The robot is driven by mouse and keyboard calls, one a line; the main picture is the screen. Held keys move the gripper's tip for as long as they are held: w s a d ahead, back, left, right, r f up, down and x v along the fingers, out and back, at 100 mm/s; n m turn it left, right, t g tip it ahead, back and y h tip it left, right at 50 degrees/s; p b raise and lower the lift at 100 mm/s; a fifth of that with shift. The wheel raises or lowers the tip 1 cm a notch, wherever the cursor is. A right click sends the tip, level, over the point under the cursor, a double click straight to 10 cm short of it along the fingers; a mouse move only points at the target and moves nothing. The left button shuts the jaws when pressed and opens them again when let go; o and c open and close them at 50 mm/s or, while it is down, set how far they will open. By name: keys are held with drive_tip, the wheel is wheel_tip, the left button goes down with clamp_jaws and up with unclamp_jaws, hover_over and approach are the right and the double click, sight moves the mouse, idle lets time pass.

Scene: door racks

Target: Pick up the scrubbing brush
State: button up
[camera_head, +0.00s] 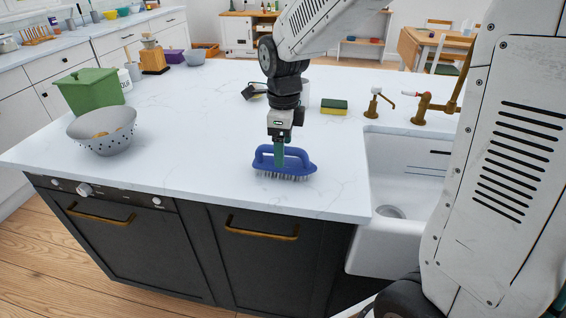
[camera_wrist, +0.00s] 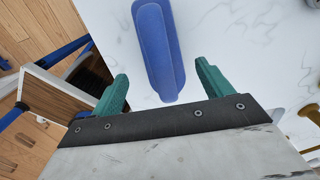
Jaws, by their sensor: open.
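The scrubbing brush (camera_head: 298,162) is blue with a loop handle and dark bristles. It rests bristles down on the white countertop near the front edge, left of the sink. My gripper (camera_head: 279,153) points down over it, its green fingers at the handle. In the wrist view the blue brush (camera_wrist: 158,48) lies between the lines of the two spread green fingers of my gripper (camera_wrist: 162,73), with gaps on both sides. The gripper is open and not closed on the handle. The head view does not show clearly how low the fingertips reach.
A sink (camera_head: 405,165) with a brass faucet (camera_head: 437,108) is to the right. A yellow-green sponge (camera_head: 334,106) and a dark object (camera_head: 254,91) lie behind. A grey colander (camera_head: 102,131) and green bin (camera_head: 91,90) stand at left. The counter between is clear.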

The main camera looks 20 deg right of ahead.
drive_tip(key=f, duration=0.4)
drive_tip(key=shift+w+d+f, duration=0.1)
drive_tip(key=shift+w, duration=0.1)
drive_tip(key=c, duration=1.1)
drive_tip(key=shift+c, duration=0.2)
wheel_tip(320, 180, up, 4)
drive_tip(key=shift+f, duration=0.2)
drive_tip(key=s+d, duration=0.2)
drive_tip(key=s, duration=0.5)
drive_tip(key=s+d+r, duration=0.1)
drive_tip(key=s+d, duration=0.1)
drive_tip(key=s, duration=0.6)
drive_tip(key=shift+s+d+r, duration=0.2)
drive_tip(key=shift+r, duration=0.05)
drive_tip(key=shift+o, duration=0.8)
